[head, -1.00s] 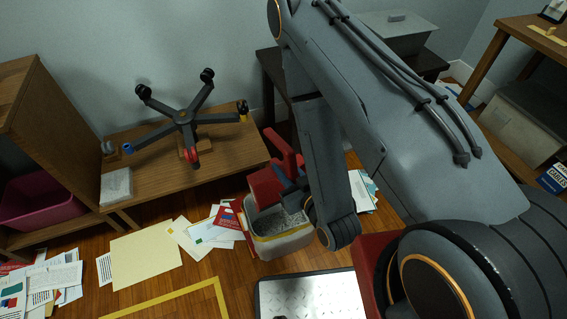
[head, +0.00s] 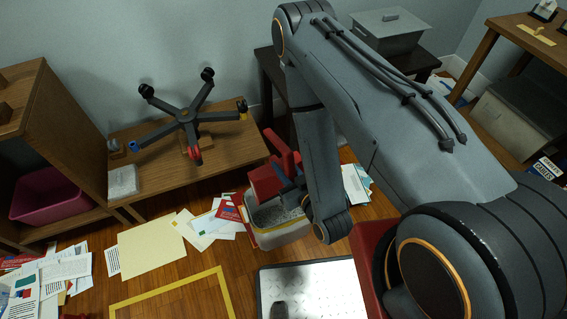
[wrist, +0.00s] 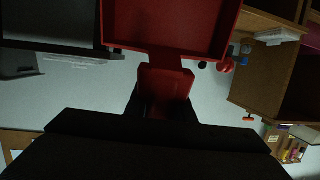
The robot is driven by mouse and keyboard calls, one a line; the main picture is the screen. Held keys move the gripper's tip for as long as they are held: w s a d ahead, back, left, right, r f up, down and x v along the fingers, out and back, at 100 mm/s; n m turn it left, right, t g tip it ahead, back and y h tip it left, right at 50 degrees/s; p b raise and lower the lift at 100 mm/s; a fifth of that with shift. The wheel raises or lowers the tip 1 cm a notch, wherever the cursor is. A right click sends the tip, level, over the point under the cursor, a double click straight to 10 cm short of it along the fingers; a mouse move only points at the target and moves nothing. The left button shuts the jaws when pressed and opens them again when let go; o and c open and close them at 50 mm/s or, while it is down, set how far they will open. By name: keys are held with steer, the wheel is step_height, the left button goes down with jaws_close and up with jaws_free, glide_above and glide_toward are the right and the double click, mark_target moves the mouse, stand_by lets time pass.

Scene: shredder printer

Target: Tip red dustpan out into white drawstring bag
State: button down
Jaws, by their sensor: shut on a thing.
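The red dustpan (head: 270,180) is in my gripper (head: 291,187), tilted, above the white drawstring bag (head: 284,236). In the wrist view the dustpan's pan (wrist: 172,38) fills the top middle, and its handle (wrist: 165,88) runs down between my gripper's dark jaws (wrist: 165,112). The pan's inside looks empty on the part I see. The bag stands open on the floor with a yellow band near its rim and grey speckled stuff inside. The dustpan and my arm hide part of its mouth. I cannot tell whether the dustpan touches the rim.
Papers (head: 210,222) lie left of the bag. A metal plate (head: 315,290) is on the floor in front. A low wooden table (head: 235,150) bearing an upturned chair base (head: 188,116) stands behind left. A dark table (head: 425,62) with a grey bin (head: 388,32) stands behind my arm.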

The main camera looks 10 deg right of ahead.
steer(key=p, duration=0.3)
steer(key=shift+s, duration=0.25)
steer(key=shift+s+d+p, duration=0.15)
steer(key=shift+s+p, duration=0.05)
steer(key=shift+p, duration=0.6)
steer(key=shift+s+p, duration=0.15)
steer(key=shift+p, duration=0.45)
